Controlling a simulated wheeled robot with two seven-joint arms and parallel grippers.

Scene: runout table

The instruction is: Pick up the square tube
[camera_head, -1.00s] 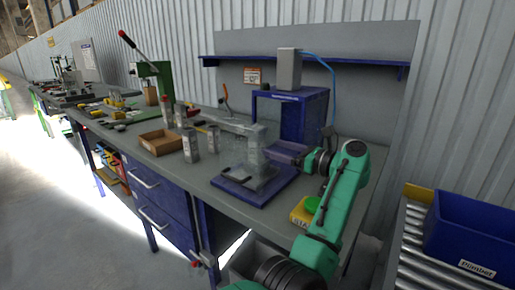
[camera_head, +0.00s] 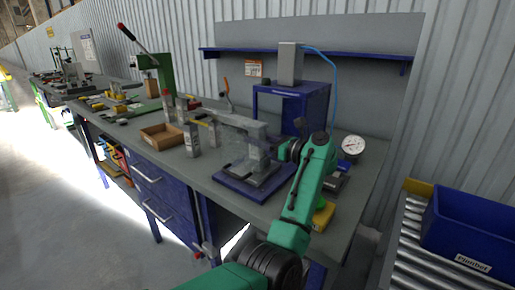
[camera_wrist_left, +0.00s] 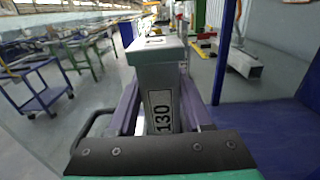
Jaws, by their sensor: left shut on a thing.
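A grey square tube (camera_wrist_left: 160,85) labelled 130 stands between the two purple fingers of my left gripper (camera_wrist_left: 160,112) in the left wrist view. The fingers are shut on its sides and its square top end faces up. In the head view my left gripper (camera_head: 281,152) is at the right side of an upright grey piece (camera_head: 258,150) over a blue base plate (camera_head: 235,186). That piece appears to be the held tube. The fingers are mostly hidden there, and I cannot tell whether the tube touches the plate. My right gripper is not in view.
Several grey blocks (camera_head: 192,142) stand near a cardboard tray (camera_head: 160,137) on the bench. A blue stand (camera_head: 290,110) is behind the gripper. A blue bin (camera_head: 470,225) sits on rollers at far right.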

